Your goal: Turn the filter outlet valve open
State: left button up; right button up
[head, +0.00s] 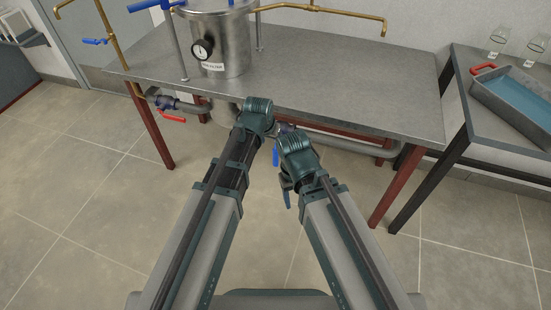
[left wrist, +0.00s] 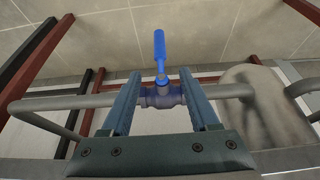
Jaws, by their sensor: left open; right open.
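The filter outlet valve (left wrist: 163,96) sits on a grey pipe in the left wrist view. Its blue lever (left wrist: 160,52) stands across the pipe, pointing up in that picture. The lever also shows in the head view (head: 275,157), just below my left wrist; the valve body there is mostly hidden by my arms. My left gripper (left wrist: 160,76) is open, with its two fingers apart on either side of the valve and lever; I cannot tell whether they touch. My right gripper (head: 287,194) is open and empty, low beside the lever, and partly hidden by its own wrist.
A steel filter vessel (head: 219,38) with a gauge stands on the grey table (head: 340,85). A red-handled valve (head: 171,117) is under the table's left part. Red table legs (head: 150,128) flank the pipes.

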aim_at(275, 152)
pick_arm(q)
jog(key=b+x, duration=1.2)
jog(key=x, duration=0.2)
jog(key=shift+s+b, duration=0.1)
jog(key=shift+b, duration=0.3)
jog(key=shift+r, duration=0.1)
jog(key=shift+c, duration=0.2)
grip_shut()
dwell(0.8)
